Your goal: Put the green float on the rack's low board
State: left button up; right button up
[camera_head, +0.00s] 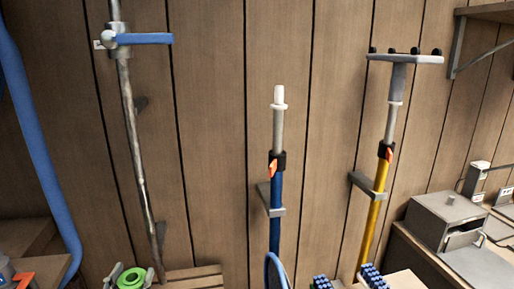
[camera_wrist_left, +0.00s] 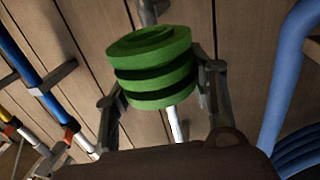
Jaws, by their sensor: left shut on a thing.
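The green float (camera_head: 130,279) is a ringed, grooved disc stack at the bottom left of the head view. My left gripper (camera_head: 129,276) is shut on it, with one finger on each side. In the left wrist view the float (camera_wrist_left: 153,72) sits tilted between the fingers, with the plank wall behind it. A light wooden board (camera_head: 196,277) shows at the bottom edge, just right of the gripper; I cannot tell whether it is the rack's low board. Whether the float touches anything below is cut off. My right gripper is not in view.
A metal pole (camera_head: 130,150) with a blue lever stands behind the gripper. A blue hose (camera_head: 35,150) hangs at the left. Blue (camera_head: 276,215) and yellow (camera_head: 373,220) poles stand in wall brackets. A grey metal box (camera_head: 445,220) sits on the right bench.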

pick_arm(q)
jog(key=s+d+f, duration=0.1)
jog(key=s+d, duration=0.4)
jog(key=s, duration=0.3)
jog(key=s+d+f+h, duration=0.1)
jog(key=s+d, duration=0.4)
jog(key=s, duration=0.3)
jog(key=shift+s+f+m, duration=0.2)
jog(key=shift+f+m, duration=0.1)
